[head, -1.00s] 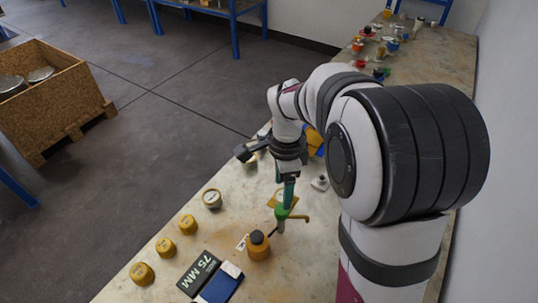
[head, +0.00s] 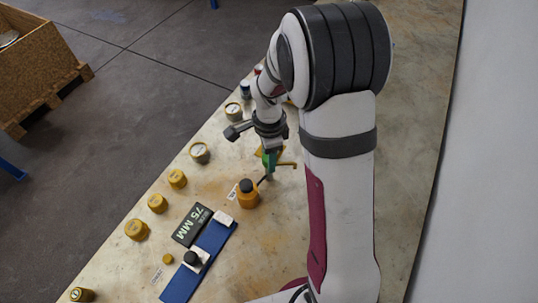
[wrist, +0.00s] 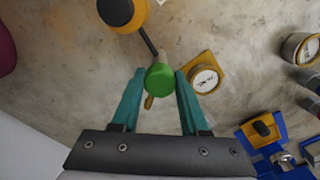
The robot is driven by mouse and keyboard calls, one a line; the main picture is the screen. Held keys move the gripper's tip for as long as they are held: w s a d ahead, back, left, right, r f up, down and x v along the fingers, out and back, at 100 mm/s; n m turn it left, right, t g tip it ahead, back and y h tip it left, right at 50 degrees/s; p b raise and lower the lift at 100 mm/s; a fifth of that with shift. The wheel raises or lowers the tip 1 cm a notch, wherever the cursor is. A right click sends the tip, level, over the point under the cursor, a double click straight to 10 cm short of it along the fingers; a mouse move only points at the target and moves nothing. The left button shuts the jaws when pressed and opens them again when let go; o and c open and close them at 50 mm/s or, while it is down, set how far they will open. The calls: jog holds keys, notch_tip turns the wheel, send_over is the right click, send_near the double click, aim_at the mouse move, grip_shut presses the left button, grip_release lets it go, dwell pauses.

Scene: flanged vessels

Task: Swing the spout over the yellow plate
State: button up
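The green cap (wrist: 160,78) of the spout sits between my gripper's fingertips in the wrist view. My gripper (wrist: 160,74) has teal fingers, one on each side of the cap; I cannot tell whether both press on it. The spout (head: 288,164) is a thin olive-yellow arm pointing right in the head view; its end (wrist: 149,102) shows below the cap in the wrist view. The yellow plate (wrist: 211,85) lies flat to the right of the cap, with a round white-faced piece on it. In the head view the plate is mostly hidden behind my gripper (head: 268,160).
An orange vessel with a black top (head: 248,196) stands close to the spout; a dark rod (wrist: 149,42) runs between them. A "75 MM" sign (head: 192,225) and a blue strip (head: 208,252) lie nearer. Several yellow pots (head: 157,203) line the table's left edge.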

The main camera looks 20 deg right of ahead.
grip_shut()
dwell(1.0)
